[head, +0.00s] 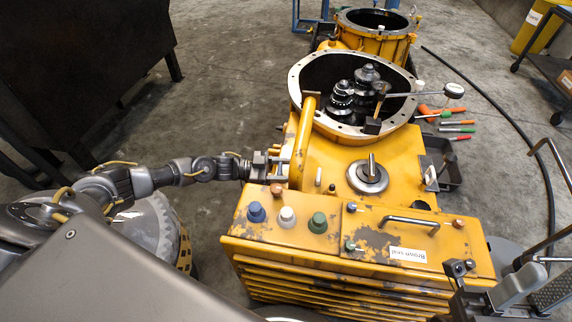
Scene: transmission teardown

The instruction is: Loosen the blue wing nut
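The blue wing nut appears to be the blue cap (256,212) at the left end of a row on top of the yellow machine housing (330,250); its wings are too small to make out. A white cap (287,217) and a green cap (318,222) stand to its right. My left gripper (277,165) is beside the yellow curved pipe, above and slightly right of the blue cap and apart from it. Whether its fingers are open or touch the pipe is unclear. My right gripper (460,268) is at the lower right, by the housing's front right corner; its fingers are unclear.
The yellow pipe (302,140) rises beside the open round casing (300,85) with dark gears (360,85). A handle (408,222) and a white label (407,255) are on the right of the housing. Screwdrivers (455,130) lie beyond, and a black cable (500,110) crosses the floor.

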